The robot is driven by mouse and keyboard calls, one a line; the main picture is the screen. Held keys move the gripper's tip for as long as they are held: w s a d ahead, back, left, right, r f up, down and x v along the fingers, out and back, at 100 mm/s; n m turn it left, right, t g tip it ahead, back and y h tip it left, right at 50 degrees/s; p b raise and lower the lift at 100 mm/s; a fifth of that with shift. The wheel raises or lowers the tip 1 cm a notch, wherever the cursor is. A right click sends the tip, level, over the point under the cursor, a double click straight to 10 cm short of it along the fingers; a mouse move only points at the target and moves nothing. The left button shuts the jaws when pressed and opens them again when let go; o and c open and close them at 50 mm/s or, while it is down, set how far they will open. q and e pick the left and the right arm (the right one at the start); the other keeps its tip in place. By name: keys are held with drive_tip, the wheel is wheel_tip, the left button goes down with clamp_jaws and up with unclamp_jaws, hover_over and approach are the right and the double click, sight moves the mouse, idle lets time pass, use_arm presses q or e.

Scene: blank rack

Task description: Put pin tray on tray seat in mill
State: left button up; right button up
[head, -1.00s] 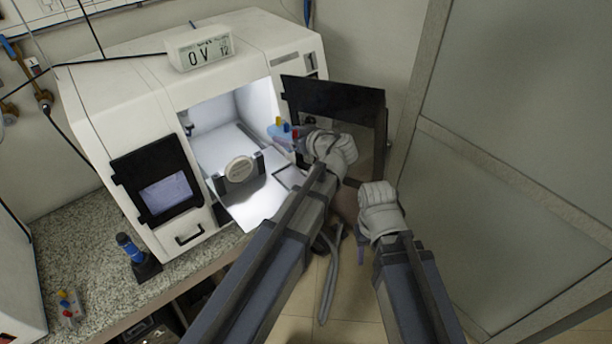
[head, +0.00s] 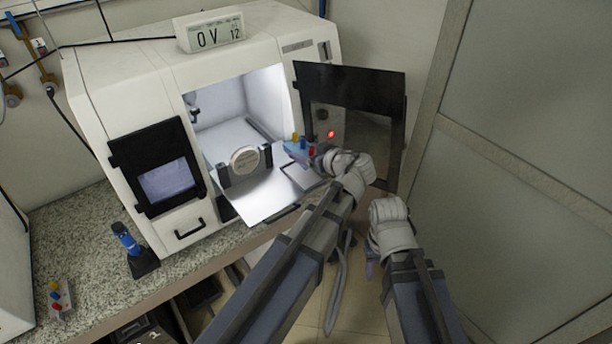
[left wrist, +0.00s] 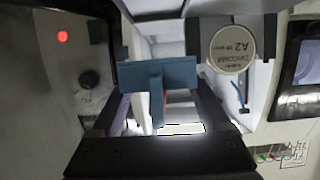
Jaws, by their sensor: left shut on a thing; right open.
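The blue pin tray (head: 298,149) carries small coloured pins and is held at the front right of the mill's (head: 160,75) lit opening. My left gripper (head: 318,157) is shut on it. In the left wrist view the tray (left wrist: 160,72) sits as a blue slab between the fingers (left wrist: 158,95). The mill's pale shelf (head: 262,192) juts from the opening below and left of the tray. A dark outline at its front may be the tray seat, but I cannot tell. My right gripper (head: 385,220) is open and empty, low on the right; its fingertips are hard to see.
The open dark-framed door (head: 350,88) stands close right of my left gripper. Another small block with coloured pins (head: 58,298) lies on the speckled bench (head: 85,255).

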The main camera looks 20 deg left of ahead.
sight(306, 178)
use_arm(q)
wheel_tip(306, 178, down, 2)
drive_tip(key=shift+f+b, duration=0.1)
drive_tip(key=shift+b, duration=0.35)
use_arm(e)
wheel_tip(306, 178, down, 2)
drive_tip(key=shift+f, duration=0.1)
use_arm(q)
wheel_tip(306, 178, down, 4)
drive_tip(key=b, duration=0.3)
drive_tip(key=shift+r+b, duration=0.2)
drive_tip(key=shift+b, duration=0.15)
use_arm(e)
wheel_tip(306, 178, down, 4)
drive_tip(key=shift+r, duration=0.15)
use_arm(q)
drive_tip(key=shift+f+b, duration=0.6)
drive_tip(key=shift+f, duration=0.05)
use_arm(e)
drive_tip(key=shift+f, duration=0.6)
use_arm(q)
drive_tip(key=o, duration=1.3)
drive_tip(key=shift+r, duration=0.25)
use_arm(e)
drive_tip(key=shift+r, duration=0.25)
